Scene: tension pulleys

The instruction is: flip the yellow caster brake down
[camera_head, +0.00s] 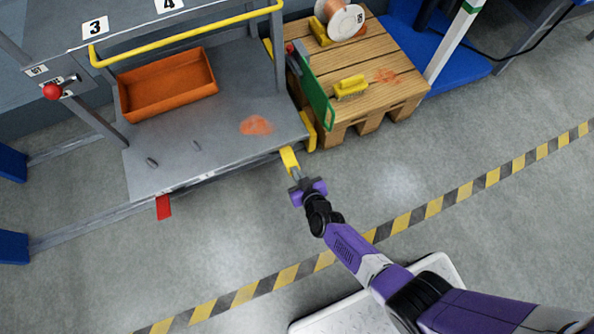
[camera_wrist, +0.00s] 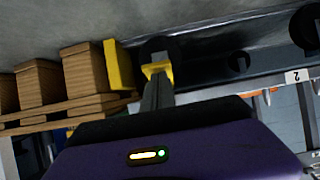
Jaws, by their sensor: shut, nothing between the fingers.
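The yellow caster brake (camera_head: 289,158) sticks out from under the cart's front right corner in the head view. In the wrist view the brake (camera_wrist: 157,69) shows as a small yellow piece in front of a dark round caster (camera_wrist: 158,47). My gripper (camera_head: 295,174) is shut and empty, right at the brake's near end. In the wrist view my gripper's fingertips (camera_wrist: 157,83) overlap the brake's lower edge. I cannot tell whether they touch it. The fingers hide part of the brake, and its tilt is hard to judge.
The grey cart deck (camera_head: 190,160) carries an orange bin (camera_head: 167,85). A yellow corner bumper (camera_head: 309,130) sits close right of the brake. A wooden pallet (camera_head: 385,85) stands beyond it. A red tab (camera_head: 163,207) is at the cart's front left. The floor in front is clear.

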